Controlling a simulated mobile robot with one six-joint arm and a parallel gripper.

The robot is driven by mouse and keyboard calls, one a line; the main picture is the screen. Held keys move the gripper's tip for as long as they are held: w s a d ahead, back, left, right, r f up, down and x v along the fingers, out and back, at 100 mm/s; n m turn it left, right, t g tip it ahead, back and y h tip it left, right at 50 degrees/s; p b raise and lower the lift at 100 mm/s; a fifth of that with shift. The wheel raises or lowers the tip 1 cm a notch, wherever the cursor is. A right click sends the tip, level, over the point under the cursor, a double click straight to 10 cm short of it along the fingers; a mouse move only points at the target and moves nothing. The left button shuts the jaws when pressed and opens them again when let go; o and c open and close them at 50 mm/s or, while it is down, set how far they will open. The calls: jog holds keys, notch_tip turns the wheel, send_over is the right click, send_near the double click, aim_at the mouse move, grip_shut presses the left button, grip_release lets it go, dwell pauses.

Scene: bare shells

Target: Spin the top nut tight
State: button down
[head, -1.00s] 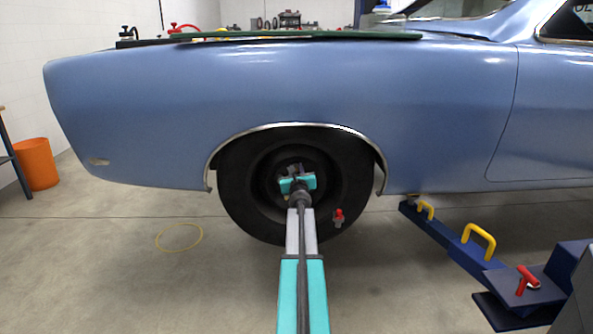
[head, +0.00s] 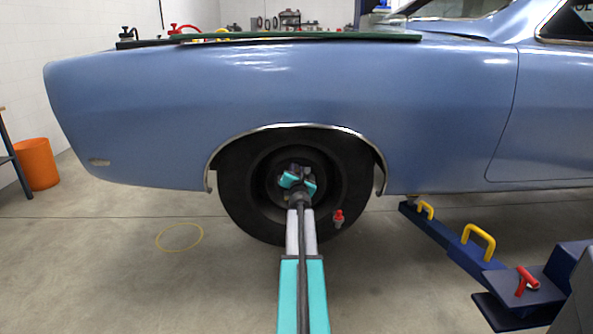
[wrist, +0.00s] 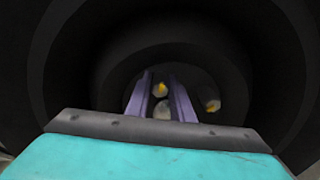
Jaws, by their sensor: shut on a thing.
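The dark wheel (head: 237,185) sits in the arch of the blue car. My gripper (head: 296,176) is at the wheel's middle, with its teal body tilted, right side lower. In the wrist view, my two fingers (wrist: 163,84) reach into the dark wheel and are shut on a pale nut with a yellow mark (wrist: 160,90), the top nut as far as I can tell. A round grey thing (wrist: 163,110) shows between the fingers below it. Another pale nut with a yellow mark (wrist: 213,105) is to the right, outside the fingers. The other nuts are hidden or too dark to see.
The car's blue fender (head: 290,85) overhangs the wheel. A blue lift arm with yellow handles (head: 450,243) lies at the right. A red-topped item (head: 338,218) shows by the wheel's lower right. A yellow ring (head: 180,237) lies on open floor, left.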

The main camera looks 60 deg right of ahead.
jog(key=m+p, duration=0.1)
jog(key=m, duration=0.6)
jog(key=shift+w+a, duration=0.1)
jog(key=shift+a, duration=0.05)
jog(key=m+p, duration=0.1)
jog(key=m, duration=0.3)
jog(key=m+p, duration=0.1)
jog(key=m, duration=0.2)
jog(key=shift+m, duration=0.3)
jog(key=m+p, duration=0.2)
jog(key=m, duration=0.1)
jog(key=shift+m, duration=0.3)
jog(key=m+p, duration=0.2)
jog(key=m, duration=0.1)
jog(key=shift+m, duration=0.4)
jog(key=m+p, duration=0.2)
jog(key=m, duration=0.1)
jog(key=shift+p, duration=0.35)
jog(key=shift+f+m+p, duration=0.1)
jog(key=shift+m+p, duration=0.8)
jog(key=shift+m, duration=1.1)
